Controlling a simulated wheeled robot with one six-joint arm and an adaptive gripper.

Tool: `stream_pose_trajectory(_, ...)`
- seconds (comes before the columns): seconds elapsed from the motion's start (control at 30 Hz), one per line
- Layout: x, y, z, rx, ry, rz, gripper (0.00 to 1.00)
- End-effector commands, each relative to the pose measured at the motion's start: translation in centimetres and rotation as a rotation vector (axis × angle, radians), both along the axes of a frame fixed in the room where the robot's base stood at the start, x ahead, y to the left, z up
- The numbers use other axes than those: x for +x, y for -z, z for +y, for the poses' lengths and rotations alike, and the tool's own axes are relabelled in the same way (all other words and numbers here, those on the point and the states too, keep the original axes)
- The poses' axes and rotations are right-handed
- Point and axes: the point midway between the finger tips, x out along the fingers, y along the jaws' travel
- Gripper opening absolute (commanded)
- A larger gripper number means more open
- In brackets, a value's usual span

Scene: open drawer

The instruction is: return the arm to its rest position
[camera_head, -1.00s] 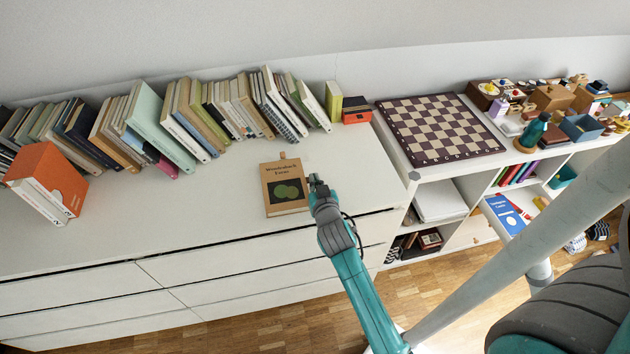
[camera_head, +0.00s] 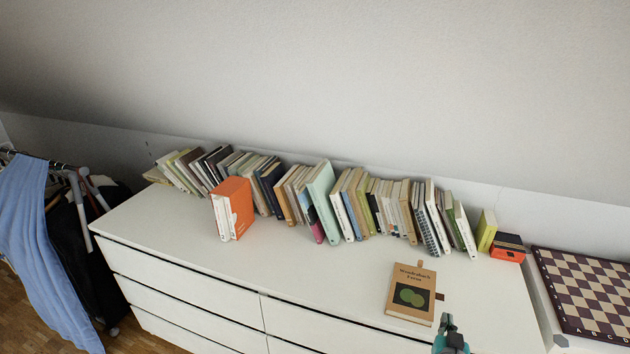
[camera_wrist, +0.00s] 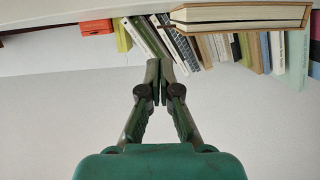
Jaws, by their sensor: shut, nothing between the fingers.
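My gripper (camera_wrist: 159,70) is shut and empty in the wrist view, its fingertips together. In the head view only a teal and grey part of my arm's end (camera_head: 451,338) shows at the bottom edge, just in front of the dresser and below the brown book (camera_head: 411,293). The brown book lies flat near the dresser's front edge. A book with its page edges showing (camera_wrist: 240,18) appears beyond the fingers in the wrist view. I cannot tell from the views how far the fingertips are from it.
A white dresser (camera_head: 180,239) has a row of leaning books (camera_head: 320,200) at the back wall. An orange book box (camera_head: 238,207) stands at left. A chessboard (camera_head: 590,290) is at right. Clothes (camera_head: 40,250) hang at far left. The dresser top's front middle is clear.

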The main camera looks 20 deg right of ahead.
Motion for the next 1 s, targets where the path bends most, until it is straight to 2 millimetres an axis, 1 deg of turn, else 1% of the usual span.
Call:
stream_pose_trajectory(0.07,-0.3,0.3,0.4,0.0,-0.007,0.002,0.0)
stream_pose_trajectory(0.13,-0.8,0.8,1.3,-0.001,-0.023,0.007,0.0)
stream_pose_trajectory(0.17,-1.2,1.1,2.0,0.0,-0.034,0.01,0.0)
stream_pose_trajectory(0.27,-3.1,2.4,4.8,0.0,-0.086,0.019,0.0)
stream_pose_trajectory(0.4,-6.7,4.1,9.4,-0.003,-0.172,0.031,0.0)
stream_pose_trajectory(0.47,-8.3,4.5,11.2,-0.004,-0.207,0.034,0.0)
stream_pose_trajectory(0.6,-12.4,5.1,15.1,-0.005,-0.287,0.039,0.0)
stream_pose_trajectory(0.77,-17.2,4.9,18.9,-0.008,-0.371,0.044,0.0)
stream_pose_trajectory(0.9,-21.4,4.1,21.6,-0.008,-0.437,0.044,0.0)
stream_pose_trajectory(1.0,-24.4,3.1,23.2,-0.01,-0.481,0.044,0.0)
